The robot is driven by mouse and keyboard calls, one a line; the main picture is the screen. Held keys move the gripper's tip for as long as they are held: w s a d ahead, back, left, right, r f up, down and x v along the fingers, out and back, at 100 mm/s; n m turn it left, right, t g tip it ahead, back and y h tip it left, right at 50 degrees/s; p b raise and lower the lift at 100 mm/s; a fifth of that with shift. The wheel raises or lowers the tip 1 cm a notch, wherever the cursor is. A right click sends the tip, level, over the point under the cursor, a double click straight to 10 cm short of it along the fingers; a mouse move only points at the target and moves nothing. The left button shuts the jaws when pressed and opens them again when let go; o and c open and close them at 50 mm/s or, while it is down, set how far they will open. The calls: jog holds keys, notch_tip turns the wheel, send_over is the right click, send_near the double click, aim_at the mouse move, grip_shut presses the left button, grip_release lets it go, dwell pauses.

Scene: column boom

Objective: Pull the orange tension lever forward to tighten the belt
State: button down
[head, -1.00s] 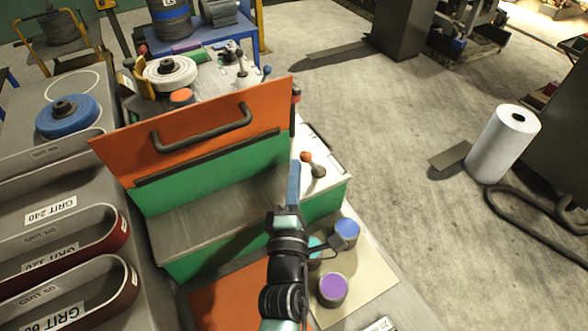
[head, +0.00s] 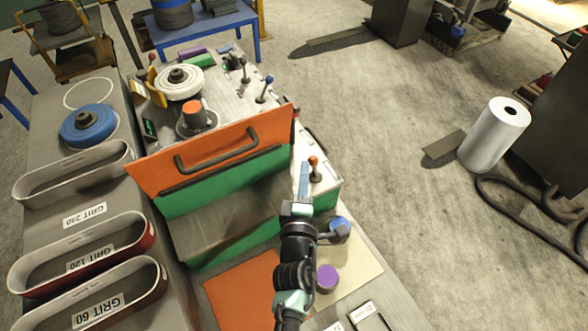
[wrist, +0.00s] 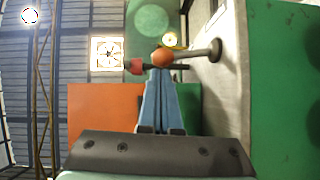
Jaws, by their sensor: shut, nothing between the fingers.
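The orange-knobbed lever (head: 313,162) stands on the pale top panel of the green machine, right of the raised orange cover. Its short stalk rises from a round dark base. My gripper (head: 304,166) has its blue fingers shut and empty, with the tips just left of the knob in the head view. In the wrist view the orange knob (wrist: 163,56) sits just beyond the shut fingertips (wrist: 160,72), its stalk running right to its base. I cannot tell whether the fingers touch it. No belt around the tensioner can be made out.
The orange cover (head: 215,155) with a black handle stands left of my gripper. Levers, including a blue-knobbed one (head: 267,82), and a white wheel (head: 180,83) lie behind it. A purple-topped can (head: 327,278) stands near my arm. Open floor lies to the right.

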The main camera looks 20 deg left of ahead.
jog(key=shift+w+d+r+m+g+p, duration=0.4)
jog(key=shift+w+m+g+p, duration=0.15)
jog(key=shift+p, duration=0.9)
jog(key=shift+w+d+r+p, duration=0.1)
jog(key=shift+p, duration=0.55)
jog(key=shift+w+d+r+p, duration=0.2)
jog(key=shift+w+d+p, duration=0.3)
jog(key=shift+w+p, duration=0.2)
jog(key=shift+w+d, duration=0.7)
jog(key=shift+w, duration=0.1)
jog(key=shift+w+d, duration=0.15)
jog(key=shift+d, duration=0.05)
jog(key=shift+r, duration=0.15)
